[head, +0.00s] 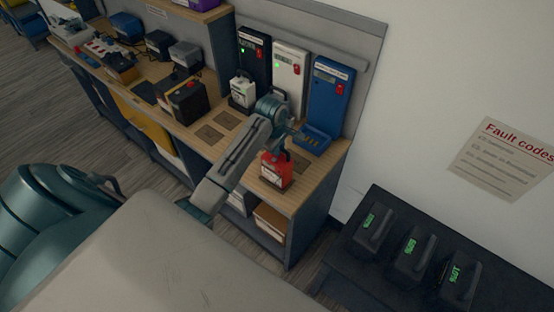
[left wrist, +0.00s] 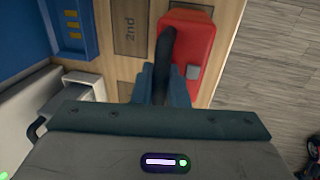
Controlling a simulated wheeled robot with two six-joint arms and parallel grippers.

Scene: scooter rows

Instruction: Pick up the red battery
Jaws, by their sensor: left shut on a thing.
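The red battery (head: 276,171) stands upright on the wooden bench top near its right end. It has a black handle on top and a pale label on its side. It also shows in the left wrist view (left wrist: 197,45), seen from above. My left gripper (head: 292,135) is at the top of the red battery. In the left wrist view its fingers (left wrist: 163,85) are shut on the battery's black handle (left wrist: 165,45). I cannot tell whether the battery is lifted off the bench. My right gripper is not in view.
A white battery (head: 243,91) and a black and red box (head: 187,101) stand to the left. A dark table (head: 375,275) with 3 black units is at the lower right.

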